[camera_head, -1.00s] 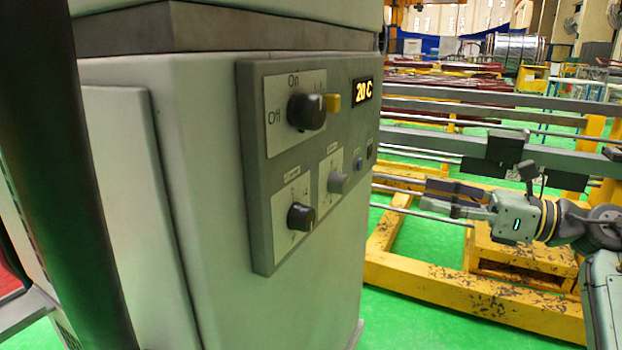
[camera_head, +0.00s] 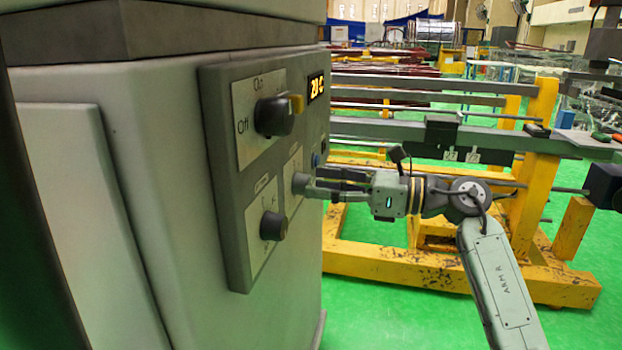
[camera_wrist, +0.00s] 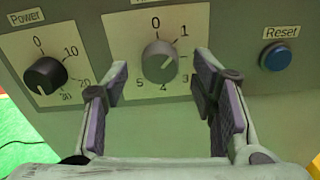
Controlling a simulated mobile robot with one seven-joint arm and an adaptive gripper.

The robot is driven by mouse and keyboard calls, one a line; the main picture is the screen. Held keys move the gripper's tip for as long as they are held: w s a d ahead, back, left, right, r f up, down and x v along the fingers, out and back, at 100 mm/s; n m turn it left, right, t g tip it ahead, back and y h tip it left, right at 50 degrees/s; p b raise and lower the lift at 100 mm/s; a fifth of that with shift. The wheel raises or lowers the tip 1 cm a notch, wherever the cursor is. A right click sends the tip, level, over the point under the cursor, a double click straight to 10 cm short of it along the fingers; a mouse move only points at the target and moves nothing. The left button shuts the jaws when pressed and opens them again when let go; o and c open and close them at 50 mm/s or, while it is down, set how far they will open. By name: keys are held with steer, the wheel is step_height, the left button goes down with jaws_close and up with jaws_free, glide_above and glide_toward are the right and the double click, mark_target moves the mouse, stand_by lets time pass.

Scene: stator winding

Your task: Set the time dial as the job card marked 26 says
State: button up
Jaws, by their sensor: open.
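The grey dial (camera_wrist: 160,61) is on the panel in the wrist view, with 0, 1, 4 and 5 readable around it. Its label is cut off at the top, and my right finger hides part of its scale. I cannot tell where it points. In the head view the same grey dial (camera_head: 300,183) is partly behind my fingers. My gripper (camera_head: 318,183) is open at the panel, its fingers on either side of the dial; in the wrist view my gripper (camera_wrist: 161,79) shows a gap on both sides. No job card marked 26 is readable.
The dark Power dial (camera_wrist: 45,75) is left of the grey dial, and the blue Reset button (camera_wrist: 275,57) is right. The On/Off switch (camera_head: 274,115) and a lit display (camera_head: 316,87) sit higher. A yellow frame (camera_head: 450,270) with rails stands behind my arm.

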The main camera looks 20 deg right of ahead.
mark_target(299, 181)
steer(key=shift+x, duration=1.3)
steer(key=shift+c, duration=0.3)
steer(key=c, duration=1.1)
